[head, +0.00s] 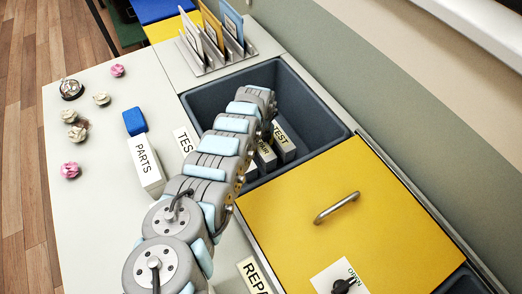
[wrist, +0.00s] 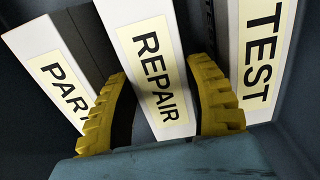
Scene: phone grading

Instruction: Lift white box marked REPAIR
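The white box marked REPAIR (wrist: 150,50) stands in the middle of the wrist view, label facing me. My gripper (wrist: 157,66) has one yellow ribbed finger on each side of it. The fingertips are close to the box's side edges; whether both press on it I cannot tell. In the head view the REPAIR box (head: 265,155) stands in the dark grey bin (head: 318,112), partly hidden by my arm. My fingers are hidden there. No lift off the bin floor can be made out.
A white TEST box (wrist: 265,50) stands close on the right in the wrist view, a PARTS box (wrist: 50,65) on the left. A yellow lid (head: 290,215) with a handle adjoins the bin. A file rack (head: 215,62) stands behind it. Crumpled balls (head: 70,170) lie at left.

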